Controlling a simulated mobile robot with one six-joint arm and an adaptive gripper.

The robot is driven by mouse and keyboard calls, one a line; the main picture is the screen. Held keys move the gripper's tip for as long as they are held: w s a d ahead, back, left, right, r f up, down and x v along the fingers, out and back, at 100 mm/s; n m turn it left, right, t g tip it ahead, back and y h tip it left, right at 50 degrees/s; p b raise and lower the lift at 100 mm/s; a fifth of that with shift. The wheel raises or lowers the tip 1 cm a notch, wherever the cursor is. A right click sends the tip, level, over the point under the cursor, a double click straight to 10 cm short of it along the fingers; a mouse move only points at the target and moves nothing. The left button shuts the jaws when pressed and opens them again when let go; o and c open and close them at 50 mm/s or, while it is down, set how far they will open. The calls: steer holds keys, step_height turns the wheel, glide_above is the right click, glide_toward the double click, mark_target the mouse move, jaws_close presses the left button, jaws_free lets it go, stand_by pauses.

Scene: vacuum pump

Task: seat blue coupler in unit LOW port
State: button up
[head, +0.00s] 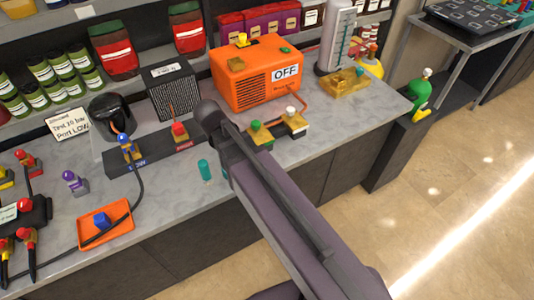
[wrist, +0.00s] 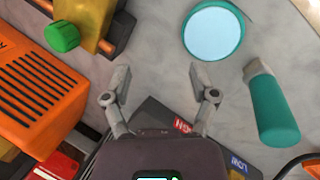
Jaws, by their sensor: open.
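The black unit block (head: 150,162) sits on the counter, with a blue LOW label at its left and a red label at its right. A blue-topped fitting (head: 128,146) stands upright at the LOW end. A small blue piece (head: 102,220) lies in the orange tray. I cannot tell which of these is the blue coupler, or whether the fitting is seated. In the wrist view, the block's labelled edge (wrist: 215,140) shows beneath my gripper. My gripper (wrist: 158,71) is open and empty over bare counter; my arm hides it in the head view.
A teal handle (wrist: 272,105) and a round teal-rimmed disc (wrist: 213,34) are right of my gripper. The orange pump (head: 252,75) stands behind. A red-topped fitting (head: 180,132) is close to my arm. A black hose (head: 140,190) runs along the front counter.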

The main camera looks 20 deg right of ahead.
steer(key=s+d+f+m+g+y, duration=0.1)
steer(key=s+d+m+y, duration=0.2)
steer(key=s+d+m, duration=0.3)
steer(key=d+m, duration=0.3)
steer(key=d, duration=0.1)
steer(key=shift+s+d+m+g, duration=0.15)
steer(key=shift+s+m+g, duration=0.15)
steer(key=shift+s+g, duration=0.1)
stand_by(1.5)
